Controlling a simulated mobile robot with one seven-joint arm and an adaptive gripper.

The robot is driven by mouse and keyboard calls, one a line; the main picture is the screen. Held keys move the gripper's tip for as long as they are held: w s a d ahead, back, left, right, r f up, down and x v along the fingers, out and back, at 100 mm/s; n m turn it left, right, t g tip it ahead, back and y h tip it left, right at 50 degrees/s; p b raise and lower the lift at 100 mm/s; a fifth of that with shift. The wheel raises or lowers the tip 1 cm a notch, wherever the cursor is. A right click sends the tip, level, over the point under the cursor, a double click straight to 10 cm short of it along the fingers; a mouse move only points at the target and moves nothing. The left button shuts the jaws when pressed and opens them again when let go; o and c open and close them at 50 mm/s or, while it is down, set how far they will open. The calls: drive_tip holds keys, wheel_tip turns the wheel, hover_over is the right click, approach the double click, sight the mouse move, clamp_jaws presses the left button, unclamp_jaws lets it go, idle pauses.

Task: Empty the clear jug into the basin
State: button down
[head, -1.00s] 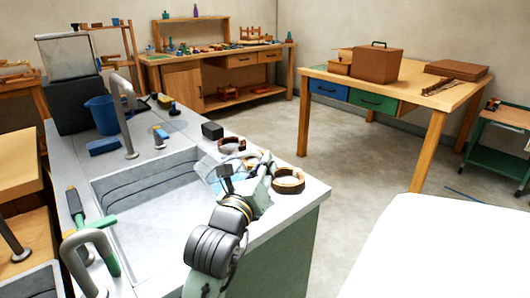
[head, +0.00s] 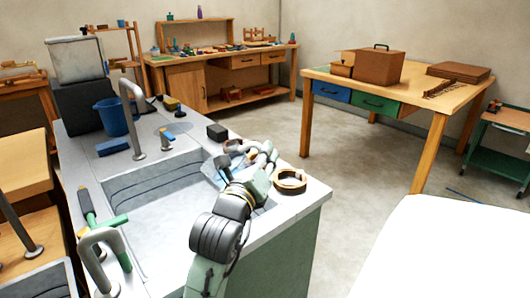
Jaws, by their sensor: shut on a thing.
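The clear jug (head: 210,172) is see-through with a bluish tint and is mostly hidden behind my gripper. My gripper (head: 223,166) is shut on it and holds it over the right end of the basin. The jug looks tilted toward the left, but its exact angle and whether anything is left in it cannot be told. The basin (head: 150,225) is a pale rectangular sink set in the grey counter, with dark curved lines along its far inner wall. No liquid is clearly visible in it.
A tall grey tap (head: 131,115) and a blue bucket (head: 112,117) stand behind the basin.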

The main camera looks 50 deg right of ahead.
drive_tip(key=shift+w+a+r, duration=0.1)
drive_tip(key=shift+w+r, duration=0.05)
drive_tip(key=shift+r, duration=0.15)
drive_tip(key=shift+w+a+r+n+t+p, duration=0.25)
drive_tip(key=shift+w+a+r+n+p, duration=0.2)
drive_tip(key=shift+w+r+n+p, duration=0.65)
drive_tip(key=shift+w+a+r+n+t+p, duration=0.35)
drive_tip(key=shift+w+r+n+p, duration=0.35)
drive_tip(key=shift+r+n, duration=0.75)
drive_tip(key=shift+w+a+r+n+t+p, duration=0.2)
drive_tip(key=shift+w+a+r+n+p, duration=0.4)
drive_tip(key=shift+r+n+p, duration=0.65)
drive_tip(key=shift+w+r, duration=0.1)
drive_tip(key=shift+w, duration=0.05)
